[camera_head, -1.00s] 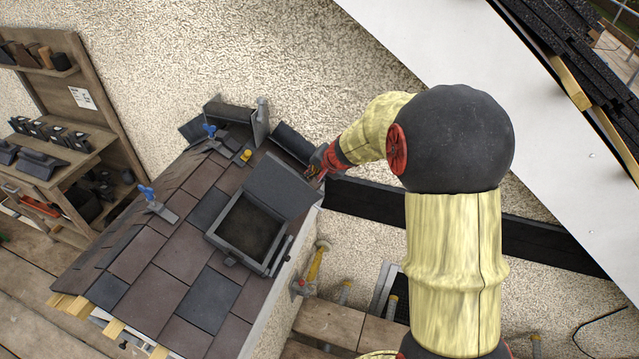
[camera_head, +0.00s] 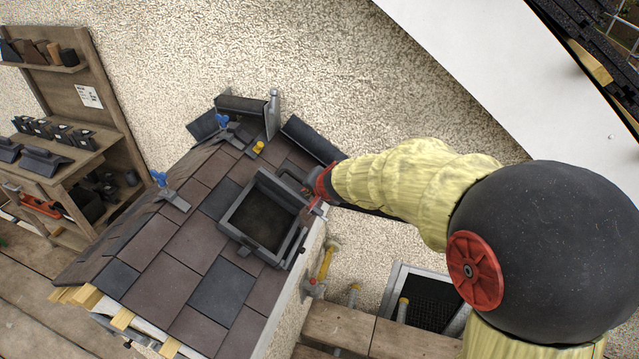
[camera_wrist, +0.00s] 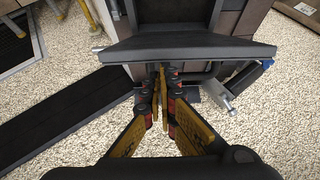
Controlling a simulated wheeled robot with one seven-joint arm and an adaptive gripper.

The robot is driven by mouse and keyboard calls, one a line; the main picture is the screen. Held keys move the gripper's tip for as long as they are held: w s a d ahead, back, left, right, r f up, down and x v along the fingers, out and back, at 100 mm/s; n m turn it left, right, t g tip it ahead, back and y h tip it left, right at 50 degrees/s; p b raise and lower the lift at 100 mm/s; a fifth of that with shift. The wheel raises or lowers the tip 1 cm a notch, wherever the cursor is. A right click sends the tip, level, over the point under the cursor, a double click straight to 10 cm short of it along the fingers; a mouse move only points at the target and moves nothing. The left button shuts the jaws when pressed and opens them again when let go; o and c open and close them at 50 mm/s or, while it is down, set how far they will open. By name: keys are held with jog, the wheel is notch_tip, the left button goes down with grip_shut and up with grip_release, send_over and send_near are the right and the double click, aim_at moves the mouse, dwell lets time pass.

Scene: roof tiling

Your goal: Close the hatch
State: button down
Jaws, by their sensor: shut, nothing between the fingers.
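The roof hatch shows in the head view as a dark square frame (camera_head: 231,224) with an open, dark interior. Its lid (camera_head: 287,187) stands raised at the upper right side of the frame and appears nearly edge-on. In the wrist view the lid (camera_wrist: 190,48) is a wide dark panel straight ahead of the fingers. My gripper (camera_wrist: 162,78) is shut and empty, with its fingertips at or very near the lid's lower edge; contact is unclear. In the head view my gripper (camera_head: 312,191) is behind the lid, its tips partly hidden.
Brown and grey slates (camera_head: 165,245) surround the hatch. Blue-handled clamps (camera_head: 170,190) and a yellow knob (camera_head: 258,147) sit on the roof. A wooden shelf (camera_head: 85,150) stands left. A dark beam (camera_wrist: 55,115) crosses the wrist view.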

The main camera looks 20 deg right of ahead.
jog(key=s+a+f+t+h+b, duration=0.1)
jog(key=s+a+f, duration=0.3)
jog(key=a+f, duration=0.6)
jog(key=shift+a+f+m, duration=0.3)
jog(key=shift+a+f, duration=0.1)
jog(key=shift+a, duration=1.15)
